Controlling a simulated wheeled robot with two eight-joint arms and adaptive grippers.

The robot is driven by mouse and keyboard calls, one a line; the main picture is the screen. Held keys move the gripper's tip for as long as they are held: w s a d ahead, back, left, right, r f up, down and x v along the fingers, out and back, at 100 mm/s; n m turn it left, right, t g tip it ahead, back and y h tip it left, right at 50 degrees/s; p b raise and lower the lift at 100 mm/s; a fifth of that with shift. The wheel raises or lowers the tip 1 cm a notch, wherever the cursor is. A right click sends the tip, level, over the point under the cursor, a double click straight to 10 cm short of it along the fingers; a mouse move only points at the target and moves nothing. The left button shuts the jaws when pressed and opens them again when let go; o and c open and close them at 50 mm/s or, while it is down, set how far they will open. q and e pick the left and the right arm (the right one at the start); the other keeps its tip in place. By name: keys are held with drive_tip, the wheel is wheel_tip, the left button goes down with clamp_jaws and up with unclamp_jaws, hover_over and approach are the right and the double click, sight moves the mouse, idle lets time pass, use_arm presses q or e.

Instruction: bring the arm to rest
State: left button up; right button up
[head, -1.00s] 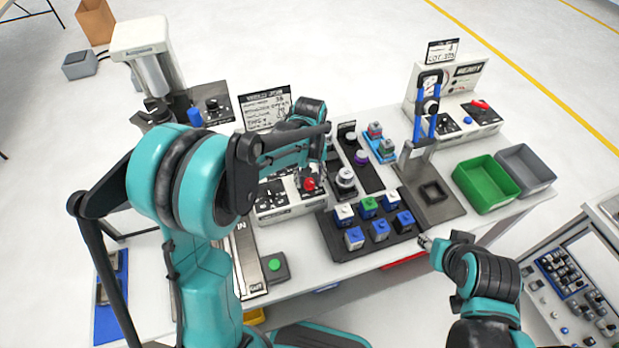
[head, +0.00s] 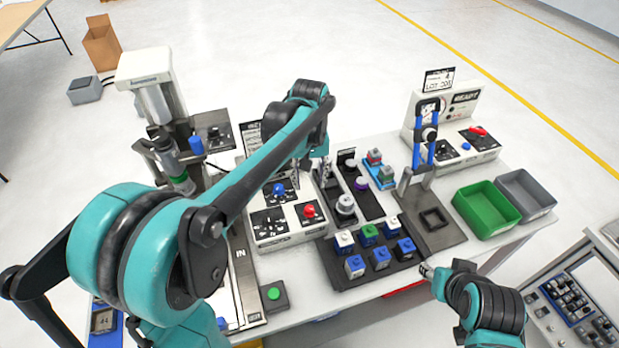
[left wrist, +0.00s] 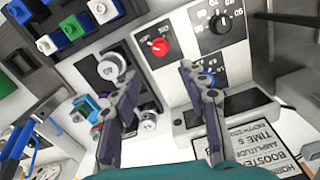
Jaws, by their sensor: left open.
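My left arm is teal and black and comes in from the left in the head view. My left gripper (head: 311,172) points down above the bench, near the back of the white control box (head: 270,232) and the dark parts rack. In the left wrist view the two fingers (left wrist: 158,80) are spread with nothing between them. Past them show the box's red knob (left wrist: 159,46), its black dial (left wrist: 220,23) and the rack's round pieces. My right gripper (head: 427,270) is at the bench's front edge, small and partly dark, so its jaws are unclear.
A block tray (head: 345,270) with blue, white and green blocks lies front centre. A blue-handled press (head: 425,140) stands to its right, beside green (head: 487,210) and grey (head: 526,195) bins. A tall column machine (head: 150,95) stands back left. A green button box (head: 274,294) sits at the front.

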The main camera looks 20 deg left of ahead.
use_arm(q)
drive_tip(key=shift+r, duration=0.2)
idle(0.4)
drive_tip(key=s+a+f+m+t+b, duration=0.1)
drive_tip(key=s+f+m+t, duration=0.1)
drive_tip(key=s, duration=0.6)
drive_tip(key=s+a+f+m+t+b, duration=0.1)
drive_tip(key=s+f+m+t+b, duration=0.1)
drive_tip(key=s+t, duration=0.3)
drive_tip(key=s, duration=0.4)
drive_tip(key=shift+a+f, duration=0.3)
drive_tip(key=shift+f, duration=0.1)
